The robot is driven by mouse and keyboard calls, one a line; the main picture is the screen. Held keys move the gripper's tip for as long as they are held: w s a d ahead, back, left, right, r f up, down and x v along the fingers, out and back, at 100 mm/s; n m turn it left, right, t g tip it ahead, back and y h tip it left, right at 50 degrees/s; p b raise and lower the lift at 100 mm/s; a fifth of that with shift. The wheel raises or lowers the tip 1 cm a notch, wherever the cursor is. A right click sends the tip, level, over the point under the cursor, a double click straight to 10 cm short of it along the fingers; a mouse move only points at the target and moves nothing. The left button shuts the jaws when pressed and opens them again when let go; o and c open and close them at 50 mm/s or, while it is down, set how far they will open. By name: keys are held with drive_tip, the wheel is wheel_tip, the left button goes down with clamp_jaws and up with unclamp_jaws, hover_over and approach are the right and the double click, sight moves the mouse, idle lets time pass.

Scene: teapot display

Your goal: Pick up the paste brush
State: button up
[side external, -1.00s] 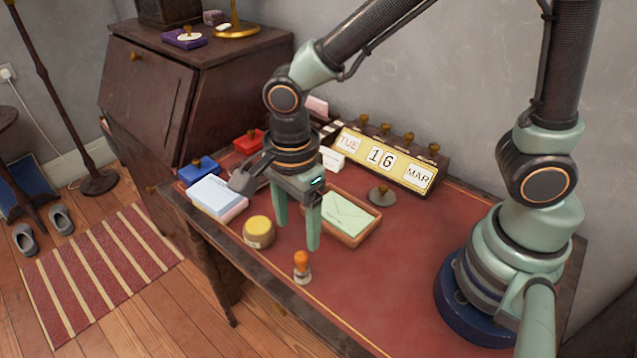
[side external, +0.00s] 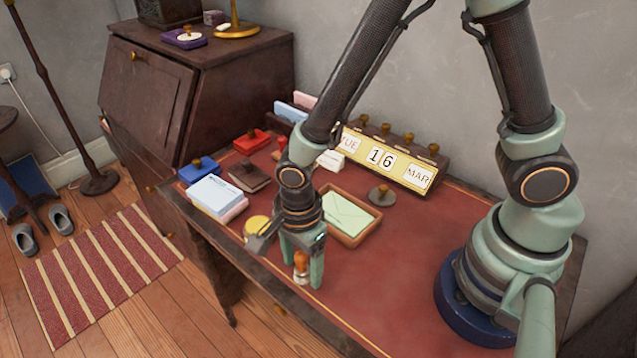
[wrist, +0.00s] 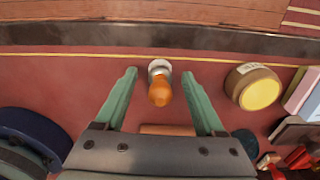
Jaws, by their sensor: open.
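The small upright piece with a rounded orange handle and a pale round foot (side external: 301,264), which I take for the paste brush, stands on the red desk top near its front edge. It also shows in the wrist view (wrist: 160,92), between the two fingers. My gripper (side external: 301,274) is open, pointing down, with its green fingers on either side of the piece. In the wrist view my gripper (wrist: 159,74) has a gap on both sides of the orange handle. In the side view the fingers partly hide the piece.
A round pot with a yellow top (wrist: 254,87) stands close by. A wooden tray with a green envelope (side external: 347,217) lies behind my gripper. A stack of pale paper (side external: 215,196) is at the left, and the calendar (side external: 385,158) at the back. The desk right of my gripper is clear.

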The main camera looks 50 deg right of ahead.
sight(301, 254)
clamp_jaws()
drive_tip(key=shift+r, duration=0.1)
wheel_tip(301, 254, up, 20)
idle(0.7)
